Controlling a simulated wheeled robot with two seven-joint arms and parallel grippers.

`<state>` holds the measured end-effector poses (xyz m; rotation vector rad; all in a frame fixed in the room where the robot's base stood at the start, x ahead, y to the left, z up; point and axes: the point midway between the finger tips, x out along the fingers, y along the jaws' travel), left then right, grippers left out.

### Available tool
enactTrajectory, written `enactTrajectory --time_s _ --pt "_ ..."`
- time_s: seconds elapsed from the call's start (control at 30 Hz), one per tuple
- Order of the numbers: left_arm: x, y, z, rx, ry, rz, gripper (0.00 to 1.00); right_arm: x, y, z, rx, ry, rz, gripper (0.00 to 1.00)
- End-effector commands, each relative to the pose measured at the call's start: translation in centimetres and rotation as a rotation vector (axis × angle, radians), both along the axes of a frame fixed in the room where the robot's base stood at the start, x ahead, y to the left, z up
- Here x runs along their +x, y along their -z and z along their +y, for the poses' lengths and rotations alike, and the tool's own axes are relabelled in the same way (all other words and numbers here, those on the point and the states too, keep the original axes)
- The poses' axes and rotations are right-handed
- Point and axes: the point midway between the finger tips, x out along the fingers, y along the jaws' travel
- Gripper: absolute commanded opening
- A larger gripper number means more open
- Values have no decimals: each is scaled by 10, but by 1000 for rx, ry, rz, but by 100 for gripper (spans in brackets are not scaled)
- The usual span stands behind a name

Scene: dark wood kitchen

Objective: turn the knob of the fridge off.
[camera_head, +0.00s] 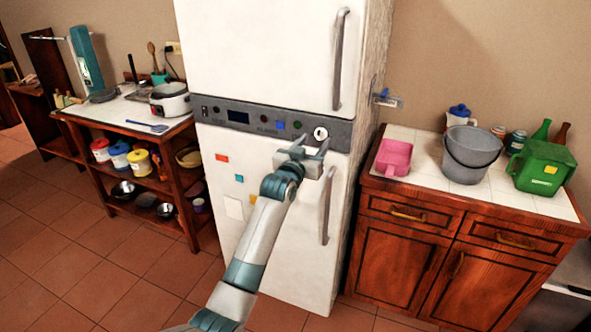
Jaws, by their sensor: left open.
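The white fridge (262,52) stands in the middle, with a dark control panel (262,121) between its upper and lower doors. A round white knob (321,133) sits near the right end of the panel. My left gripper (310,147) is in front of the fridge, just below and left of the knob. Its jaws are open, with the fingers pointing up toward the panel. I cannot tell whether a finger touches the knob. No object shows between the fingers. My right gripper is out of view.
Vertical door handles (339,60) and (327,205) run along the fridge's right side. A cabinet (420,235) on the right bears a pink scoop (394,157), a grey bucket (471,155) and a green container (541,168). A wooden shelf unit (185,215) stands left. The floor is clear.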

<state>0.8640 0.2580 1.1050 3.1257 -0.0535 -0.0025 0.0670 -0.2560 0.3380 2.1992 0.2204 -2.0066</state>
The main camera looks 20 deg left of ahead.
Motion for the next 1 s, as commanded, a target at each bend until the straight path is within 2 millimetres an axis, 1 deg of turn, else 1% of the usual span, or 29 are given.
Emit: enactTrajectory --time_s 0.07,0.7,0.9,1.0 --pt "-12 2 1 0 0 -2 48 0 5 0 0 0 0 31" --pt "-116 2 4 0 0 0 48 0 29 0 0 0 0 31" --pt "-138 2 5 0 0 1 48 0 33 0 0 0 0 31" --pt "-143 1 5 0 0 1 48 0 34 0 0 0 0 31"
